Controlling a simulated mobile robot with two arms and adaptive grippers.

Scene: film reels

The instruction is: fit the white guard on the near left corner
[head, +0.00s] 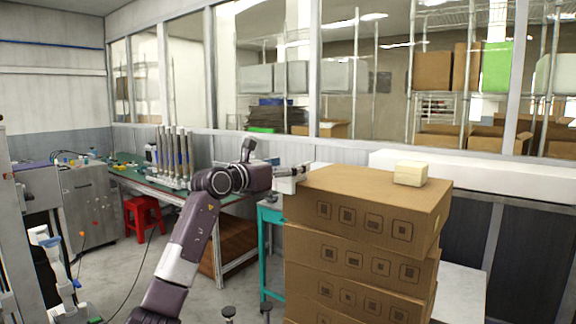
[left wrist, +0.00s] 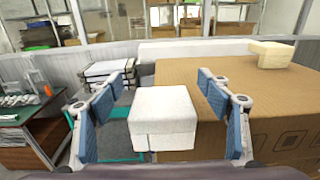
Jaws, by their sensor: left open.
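The white guard (left wrist: 163,115) is a pale block at the left edge of the top cardboard box (left wrist: 290,95) in the left wrist view. In the head view the guard (head: 285,186) shows only as a small white patch at the box's near left corner. My left gripper (head: 296,172) reaches in from the left at that corner. Its blue-padded fingers (left wrist: 162,108) are open on either side of the guard, with gaps showing. The guard's underside is hidden, so I cannot tell how fully it seats.
A cream block (head: 410,173) sits on the box top towards the right. Several cardboard boxes (head: 360,268) are stacked below. A green-topped workbench (head: 160,186) with upright cylinders and a red stool (head: 143,216) stand left. Windows and a wall lie behind.

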